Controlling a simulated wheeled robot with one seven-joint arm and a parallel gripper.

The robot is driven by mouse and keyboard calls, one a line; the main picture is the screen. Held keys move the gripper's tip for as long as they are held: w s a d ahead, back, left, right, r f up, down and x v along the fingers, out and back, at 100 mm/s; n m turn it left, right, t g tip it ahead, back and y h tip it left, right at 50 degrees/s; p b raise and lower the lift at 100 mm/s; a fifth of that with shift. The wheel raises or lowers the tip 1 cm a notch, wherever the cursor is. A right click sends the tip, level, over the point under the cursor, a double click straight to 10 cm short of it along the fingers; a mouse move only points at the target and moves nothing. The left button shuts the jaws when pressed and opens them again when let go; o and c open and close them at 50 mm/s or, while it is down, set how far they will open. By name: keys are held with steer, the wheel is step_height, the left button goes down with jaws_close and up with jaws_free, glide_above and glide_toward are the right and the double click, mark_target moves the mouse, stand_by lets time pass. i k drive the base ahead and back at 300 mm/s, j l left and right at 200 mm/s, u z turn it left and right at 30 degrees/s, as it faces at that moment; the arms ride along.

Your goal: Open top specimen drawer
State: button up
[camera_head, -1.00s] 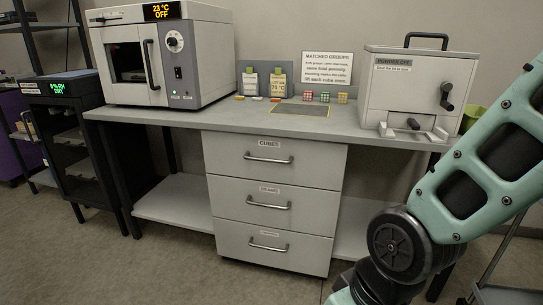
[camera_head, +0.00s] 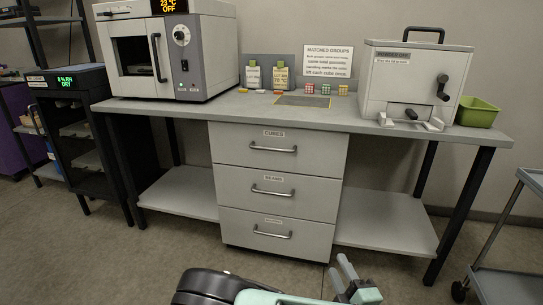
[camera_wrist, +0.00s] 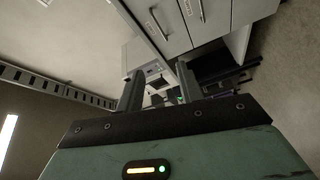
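The top specimen drawer (camera_head: 308,153), labelled CUBES, is shut in the grey cabinet under the bench. Its bar handle (camera_head: 273,148) runs level across the front. Two more drawers sit below it, also shut. In the head view my gripper (camera_head: 347,269) is low at the bottom, in front of and below the drawers, with two fingers apart and nothing between them. In the wrist view the gripper (camera_wrist: 158,92) also shows open fingers, with the tilted cabinet and drawer handles beyond, apart from the fingers.
The bench top (camera_head: 380,126) carries an oven (camera_head: 187,60), a grey powder box (camera_head: 385,85), a green bin (camera_head: 477,112) and small cubes. A dark dry cabinet (camera_head: 66,120) stands left, a cart (camera_head: 510,255) right. The floor before the drawers is open.

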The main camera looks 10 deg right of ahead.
mark_target(285, 130)
steer(key=i+l+u, duration=0.4)
steer(key=l+u, duration=0.2)
steer(key=i+l+u, duration=0.15)
steer(key=l+u, duration=0.15)
